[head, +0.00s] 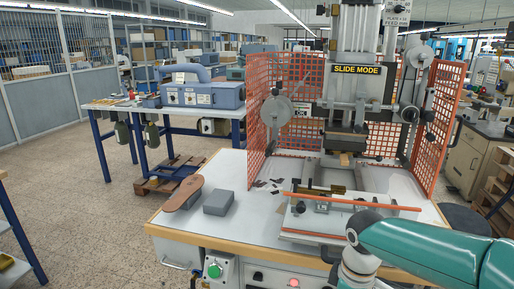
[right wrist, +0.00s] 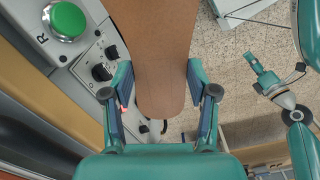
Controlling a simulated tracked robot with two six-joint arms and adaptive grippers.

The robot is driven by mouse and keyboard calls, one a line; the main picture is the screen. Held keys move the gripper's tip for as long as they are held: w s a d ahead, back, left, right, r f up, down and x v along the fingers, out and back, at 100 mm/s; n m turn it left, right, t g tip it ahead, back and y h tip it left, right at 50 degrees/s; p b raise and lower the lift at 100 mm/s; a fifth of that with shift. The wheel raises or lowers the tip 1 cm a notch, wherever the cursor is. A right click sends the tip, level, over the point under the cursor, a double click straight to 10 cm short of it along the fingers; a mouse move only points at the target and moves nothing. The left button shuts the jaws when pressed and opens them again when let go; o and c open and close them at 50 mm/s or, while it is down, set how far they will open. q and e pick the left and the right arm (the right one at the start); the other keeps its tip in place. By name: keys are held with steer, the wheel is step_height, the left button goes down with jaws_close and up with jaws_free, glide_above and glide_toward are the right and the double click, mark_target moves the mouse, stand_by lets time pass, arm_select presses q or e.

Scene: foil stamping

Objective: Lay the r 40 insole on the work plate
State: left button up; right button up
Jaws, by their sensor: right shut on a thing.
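In the right wrist view, my right gripper (right wrist: 160,98) is shut on a long brown insole (right wrist: 165,50), with one finger at each side near its rounded end. In the head view my right arm comes in from the right, and its gripper and the held insole are below the frame. Another brown insole (head: 186,190) lies on a grey block at the left of the table. The work plate (head: 320,219) seems to be the light plate at the front of the press; it looks bare. Part of another teal arm, seemingly my left, shows in the right wrist view; its gripper (right wrist: 257,68) is too small to read.
A grey block (head: 218,202) stands on the table (head: 230,168) beside the second insole. The stamping press (head: 352,95) stands behind the plate, with orange mesh guards (head: 437,125) at its sides. A green button (right wrist: 66,20) is close to the held insole's left.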

steer(key=shift+w+a+f+m, duration=0.1)
steer(key=shift+a+f+m, duration=0.25)
steer(key=shift+f+m, duration=0.55)
steer(key=shift+w+a+f+m, duration=0.15)
steer(key=shift+w+m, duration=0.05)
steer(key=shift+m, duration=0.8)
steer(key=shift+w+a+f+m, duration=0.15)
steer(key=shift+w+m, duration=0.35)
steer(key=shift+m, duration=0.7)
steer(key=shift+w+m, duration=0.1)
steer(key=shift+m, duration=0.5)
